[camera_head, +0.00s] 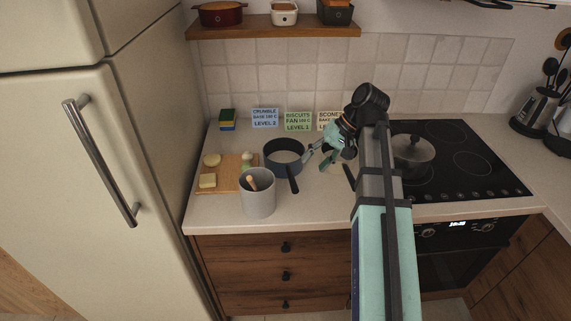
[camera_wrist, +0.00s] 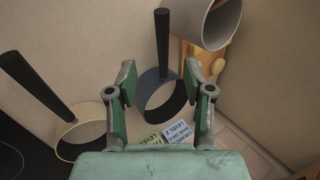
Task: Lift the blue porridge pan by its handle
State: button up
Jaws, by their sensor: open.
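The blue porridge pan (camera_head: 270,160) stands upright on the counter, left of my arm. Its black handle (camera_head: 293,180) points toward the counter's front edge. My gripper (camera_head: 317,160) is open and empty, just right of the pan. In the wrist view, the blue pan (camera_wrist: 145,88) shows between and beyond the two spread fingers of my gripper (camera_wrist: 158,66). Its handle (camera_wrist: 162,38) runs upward there, past the fingertips. I see no contact between fingers and pan; the exact gap is hard to tell.
A cream pan (camera_wrist: 66,147) with a black handle (camera_wrist: 34,86) stands close by, partly behind my arm in the head view. A grey crock (camera_head: 258,198) with a wooden utensil stands at the left front. A cutting board (camera_head: 233,168) is left; the hob (camera_head: 455,170) is right.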

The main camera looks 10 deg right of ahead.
aim_at(293, 182)
jog(key=shift+w+a+p+x, duration=0.15)
jog(key=shift+p+x, duration=0.7)
jog(key=shift+x, duration=2)
jog(key=shift+w+a+p+x, duration=0.15)
jog(key=shift+p+x, duration=0.7)
jog(key=shift+x, duration=1.95)
jog(key=shift+d+r, duration=0.15)
jog(key=shift+r, duration=0.05)
grip_shut()
